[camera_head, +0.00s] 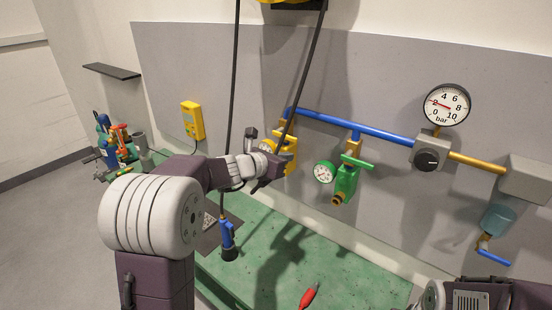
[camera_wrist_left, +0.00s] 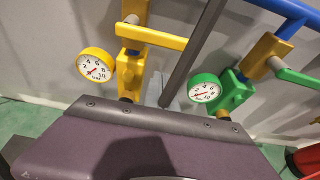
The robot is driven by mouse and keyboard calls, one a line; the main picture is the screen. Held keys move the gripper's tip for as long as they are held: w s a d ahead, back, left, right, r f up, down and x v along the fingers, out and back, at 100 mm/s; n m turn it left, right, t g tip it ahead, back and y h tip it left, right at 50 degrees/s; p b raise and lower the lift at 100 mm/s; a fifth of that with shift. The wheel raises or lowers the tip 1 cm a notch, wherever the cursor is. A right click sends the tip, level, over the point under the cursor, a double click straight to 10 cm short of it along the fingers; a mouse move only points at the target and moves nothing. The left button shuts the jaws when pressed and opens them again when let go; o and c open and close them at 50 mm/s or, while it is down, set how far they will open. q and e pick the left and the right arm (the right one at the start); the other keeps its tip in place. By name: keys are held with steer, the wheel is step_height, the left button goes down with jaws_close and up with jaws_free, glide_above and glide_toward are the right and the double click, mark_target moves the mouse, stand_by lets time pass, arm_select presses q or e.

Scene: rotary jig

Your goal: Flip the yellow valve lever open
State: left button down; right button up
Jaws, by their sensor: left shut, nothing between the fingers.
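The yellow valve (camera_head: 291,158) hangs from the blue pipe and is partly hidden behind my left gripper. In the left wrist view its yellow lever (camera_wrist_left: 150,37) sticks out sideways to the right, across the upright valve body (camera_wrist_left: 130,72). The valve's round white gauge (camera_wrist_left: 95,65) with a yellow rim is on the left. My left gripper (camera_head: 270,173) is at the valve, shut and empty; I cannot tell whether it touches the valve. In the wrist view its dark housing fills the lower part and its fingertips are hidden.
A green valve (camera_head: 345,183) with its own lever and gauge hangs just right. A black hose (camera_head: 306,75) passes in front of the pipe near the yellow valve. A blue tool (camera_head: 228,238) hangs lower left. A red-tipped tool (camera_head: 309,296) is above the green bench (camera_head: 350,265).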

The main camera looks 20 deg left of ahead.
mark_target(284, 137)
arm_select(q)
steer(key=r, duration=0.1)
steer(key=r+p, duration=0.1)
steer(key=r, duration=0.2)
steer(key=shift+s+a, duration=0.1)
steer(key=shift+s, duration=0.2)
arm_select(e)
step_height(284, 137, up, 3)
steer(key=shift+s, duration=0.15)
arm_select(q)
steer(key=shift+w+f, duration=0.15)
steer(key=shift+w, duration=0.05)
